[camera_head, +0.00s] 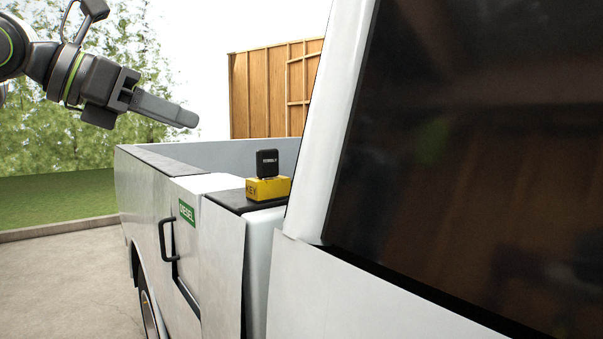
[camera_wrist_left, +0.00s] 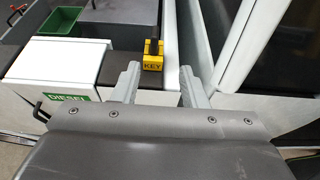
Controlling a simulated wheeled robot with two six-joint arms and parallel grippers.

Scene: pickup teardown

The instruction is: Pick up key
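The black key (camera_head: 267,163) stands upright in a yellow holder (camera_head: 270,188) marked KEY, on the dark top of the pickup's side wall. In the left wrist view the key (camera_wrist_left: 154,46) and the yellow holder (camera_wrist_left: 153,63) lie beyond and between my fingertips. My left gripper (camera_head: 180,115) is up and to the left of the key in the head view, apart from it. In the left wrist view its two fingers (camera_wrist_left: 160,80) are spread with nothing between them. My right gripper is not in either view.
The pickup's cab with a dark window (camera_head: 470,150) fills the right side. A black door handle (camera_head: 168,247) and a green DIESEL label (camera_head: 187,212) are on the pickup's side. A green bin (camera_wrist_left: 56,21) is in the left wrist view. The air above the holder is clear.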

